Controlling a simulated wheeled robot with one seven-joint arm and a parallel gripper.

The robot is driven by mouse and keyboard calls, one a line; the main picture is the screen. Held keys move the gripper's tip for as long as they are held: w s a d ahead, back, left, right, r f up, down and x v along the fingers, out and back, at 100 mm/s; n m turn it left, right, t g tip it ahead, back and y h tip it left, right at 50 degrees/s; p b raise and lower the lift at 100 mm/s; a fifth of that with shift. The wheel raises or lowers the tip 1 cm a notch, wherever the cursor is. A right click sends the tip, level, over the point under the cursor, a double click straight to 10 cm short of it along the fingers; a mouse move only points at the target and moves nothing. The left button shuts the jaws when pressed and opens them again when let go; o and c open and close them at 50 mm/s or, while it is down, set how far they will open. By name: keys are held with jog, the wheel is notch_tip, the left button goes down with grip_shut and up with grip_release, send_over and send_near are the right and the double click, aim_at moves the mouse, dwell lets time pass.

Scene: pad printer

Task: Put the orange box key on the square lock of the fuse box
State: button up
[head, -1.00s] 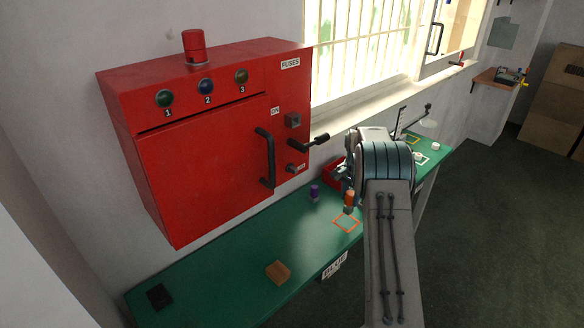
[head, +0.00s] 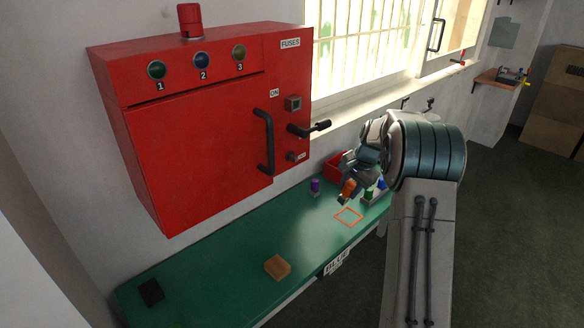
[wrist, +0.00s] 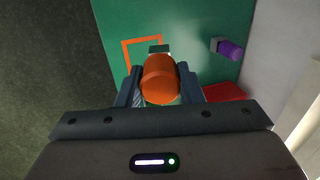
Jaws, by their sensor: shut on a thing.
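The orange box key (head: 348,187) is held in my gripper (head: 352,184), above the green bench near the orange square outline. In the wrist view my gripper (wrist: 160,88) is shut on the round orange handle of the key (wrist: 160,80), with a grey end showing beyond it. The key is tilted in the head view. The red fuse box (head: 200,140) hangs on the wall to the left. Its square lock (head: 293,103) is a grey square on the right part of the front, up and left of my gripper.
A purple-topped key (head: 315,186), a wooden block (head: 277,267) and a black block (head: 151,292) are on the green bench (head: 215,260). A red bin (head: 336,168) stands behind.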

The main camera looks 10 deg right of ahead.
jog(key=s+a+r+t+y+b, duration=0.8)
jog(key=s+a+r+t+b, duration=0.2)
jog(key=b, duration=2.7)
notch_tip(320, 180, up, 3)
jog(key=shift+a+r+t+y+b, duration=0.1)
jog(key=shift+a+t+y+b, duration=0.25)
jog(key=shift+a+t, duration=0.65)
jog(key=shift+s, duration=0.15)
jog(key=shift+x, duration=0.9)
jog(key=shift+x, duration=0.75)
jog(key=o, duration=1.2)
